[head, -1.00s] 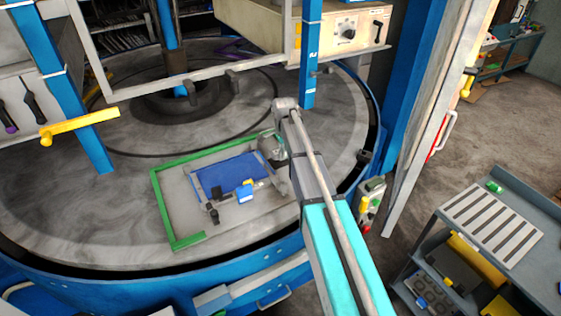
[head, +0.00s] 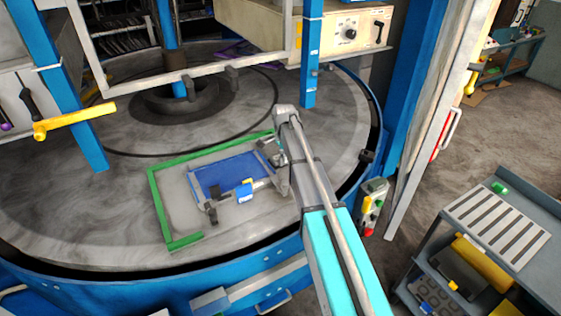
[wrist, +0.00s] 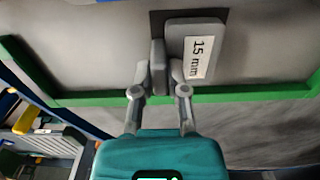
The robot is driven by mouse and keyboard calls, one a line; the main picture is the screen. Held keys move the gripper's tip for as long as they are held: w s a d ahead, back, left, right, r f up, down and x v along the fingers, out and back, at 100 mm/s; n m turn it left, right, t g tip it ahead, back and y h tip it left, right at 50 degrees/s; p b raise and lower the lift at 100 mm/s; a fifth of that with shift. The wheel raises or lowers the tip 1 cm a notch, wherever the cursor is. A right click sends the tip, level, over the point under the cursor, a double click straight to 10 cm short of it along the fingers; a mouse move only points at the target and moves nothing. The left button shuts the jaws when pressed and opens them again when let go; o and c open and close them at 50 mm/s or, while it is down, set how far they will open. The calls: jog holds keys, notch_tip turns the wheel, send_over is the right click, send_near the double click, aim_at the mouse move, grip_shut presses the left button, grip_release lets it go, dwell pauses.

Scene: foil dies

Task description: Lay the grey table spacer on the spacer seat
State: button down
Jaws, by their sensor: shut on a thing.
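The grey table spacer (wrist: 206,36) carries a white "15 mm" label and shows at the top centre of the wrist view. My gripper (wrist: 159,76) is shut on a grey upright block at the spacer's left side, which looks like part of it. A dark rectangle (wrist: 160,22), apparently the spacer seat, lies on the grey surface under and behind the spacer and is largely covered by it. I cannot tell whether the spacer touches it. In the head view my gripper (head: 279,168) is at the right side of the green frame; the spacer is not clear there.
A green frame (head: 157,206) borders the work area on the round grey table (head: 80,215). A blue plate (head: 225,172) with a small blue clamp-like part (head: 244,189) lies inside it. A yellow handle (head: 75,122) and blue posts stand behind. A cart (head: 450,212) is at right.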

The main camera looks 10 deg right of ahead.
jog(key=shift+f, duration=0.25)
jog(key=c, duration=0.7)
grip_release()
jog(key=shift+o, duration=0.2)
jog(key=shift+r, duration=0.15)
notch_tip(320, 180, up, 12)
jog(key=p, duration=1.2)
jog(key=shift+s, duration=0.1)
